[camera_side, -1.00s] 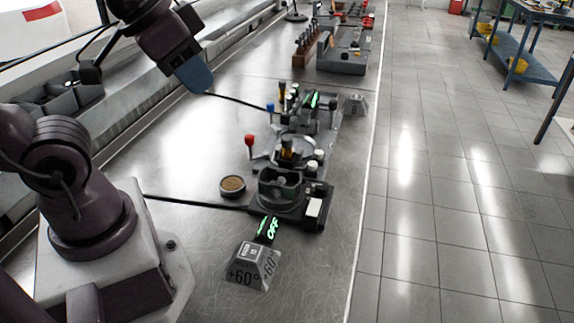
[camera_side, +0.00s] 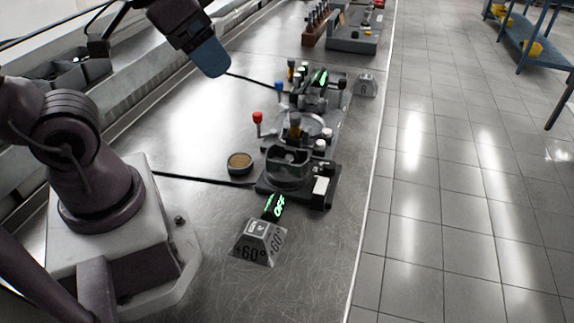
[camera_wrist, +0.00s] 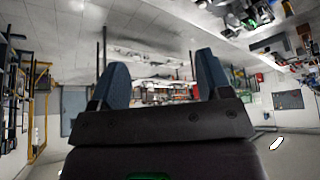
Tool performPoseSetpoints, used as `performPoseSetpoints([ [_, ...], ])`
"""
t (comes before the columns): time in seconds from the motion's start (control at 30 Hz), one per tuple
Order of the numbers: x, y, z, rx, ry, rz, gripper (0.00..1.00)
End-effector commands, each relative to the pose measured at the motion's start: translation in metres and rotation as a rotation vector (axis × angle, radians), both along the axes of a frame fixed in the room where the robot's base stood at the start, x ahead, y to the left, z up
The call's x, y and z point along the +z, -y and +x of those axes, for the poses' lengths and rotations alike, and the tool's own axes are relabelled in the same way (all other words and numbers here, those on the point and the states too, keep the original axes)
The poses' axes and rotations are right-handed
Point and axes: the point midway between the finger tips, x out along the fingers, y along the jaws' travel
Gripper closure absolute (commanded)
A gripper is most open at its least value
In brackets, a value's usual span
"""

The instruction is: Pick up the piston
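No part can be singled out for certain as the piston. A small upright cylinder, dark with an amber band (camera_side: 295,124), stands in the middle of the fixture row on the bench. A short round part with a brown top (camera_side: 240,160) lies on the bench left of the round grey holder (camera_side: 290,170). My gripper (camera_side: 212,60) is raised above the bench, left of and apart from the fixtures. In the wrist view its two blue fingers (camera_wrist: 160,82) are spread with nothing between them.
A grey +60° block (camera_side: 259,243) and a green-lit OFF display (camera_side: 273,206) stand in front of the fixtures. Red-topped (camera_side: 258,118) and blue-topped pegs rise beside them. A tool rack (camera_side: 316,25) stands farther back. The bench between gripper and fixtures is mostly clear, with dark cables.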

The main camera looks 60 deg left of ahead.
Motion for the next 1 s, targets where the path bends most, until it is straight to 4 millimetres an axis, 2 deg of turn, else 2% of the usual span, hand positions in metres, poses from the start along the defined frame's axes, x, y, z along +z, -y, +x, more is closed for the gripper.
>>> performPoseSetpoints([
  [0.03,0.0,0.0,0.0,0.0,0.0,0.0,0.17],
  [0.1,0.0,0.0,0.0,0.0,0.0,0.0,0.06],
  [0.37,-0.001,-0.001,0.0,0.004,-0.003,0.0,0.06],
  [0.47,-0.01,-0.004,0.003,0.018,-0.053,0.0,0.06],
  [0.57,-0.025,-0.009,0.013,0.041,-0.142,-0.002,0.06],
  [0.73,-0.057,-0.022,0.044,0.025,-0.311,0.014,0.06],
  [1.0,-0.126,-0.047,0.099,-0.224,-0.5,0.058,0.06],
])
